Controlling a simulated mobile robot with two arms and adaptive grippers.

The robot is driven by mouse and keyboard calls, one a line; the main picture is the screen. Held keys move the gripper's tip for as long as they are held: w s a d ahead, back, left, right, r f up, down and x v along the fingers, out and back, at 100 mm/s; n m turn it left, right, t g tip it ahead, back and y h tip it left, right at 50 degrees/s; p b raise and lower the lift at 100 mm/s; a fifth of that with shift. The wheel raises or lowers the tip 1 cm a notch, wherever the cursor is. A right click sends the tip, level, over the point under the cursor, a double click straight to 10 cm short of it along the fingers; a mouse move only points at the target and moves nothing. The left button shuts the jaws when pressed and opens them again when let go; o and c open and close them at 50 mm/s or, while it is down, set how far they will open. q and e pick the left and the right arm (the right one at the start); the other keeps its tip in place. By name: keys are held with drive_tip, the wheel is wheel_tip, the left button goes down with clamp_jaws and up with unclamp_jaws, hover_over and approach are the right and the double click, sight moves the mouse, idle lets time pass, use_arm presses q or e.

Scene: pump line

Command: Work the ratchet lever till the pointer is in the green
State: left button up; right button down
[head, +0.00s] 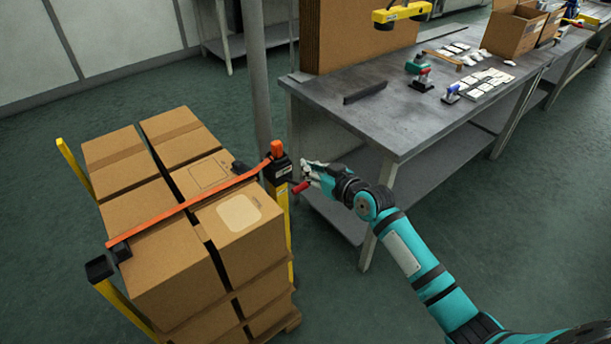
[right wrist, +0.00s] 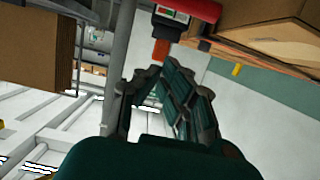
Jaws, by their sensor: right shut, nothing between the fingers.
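An orange strap (head: 190,204) runs from the ratchet across the cartons. My right gripper (head: 309,170) is shut and empty, close beside the lever; I cannot tell if it touches. In the right wrist view its fingers (right wrist: 168,90) point toward the red grip (right wrist: 200,9) and a small gauge with green (right wrist: 171,15). The pointer's position is too small to read. My left gripper is out of view.
Strapped cartons (head: 240,220) stand stacked on a pallet between yellow posts. A grey workbench (head: 390,130) with tools and papers stands to the right of the ratchet, beside my right arm. A grey column (head: 256,80) rises behind. The green floor at right is clear.

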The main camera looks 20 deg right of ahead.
sight(306, 184)
drive_tip(key=x, duration=0.4)
drive_tip(key=f, duration=0.2)
drive_tip(key=s, duration=0.1)
drive_tip(key=shift+d+f, duration=0.25)
drive_tip(key=shift+f, duration=0.15)
drive_tip(key=shift+s+d+f, duration=0.1)
drive_tip(key=shift+s+f, duration=0.2)
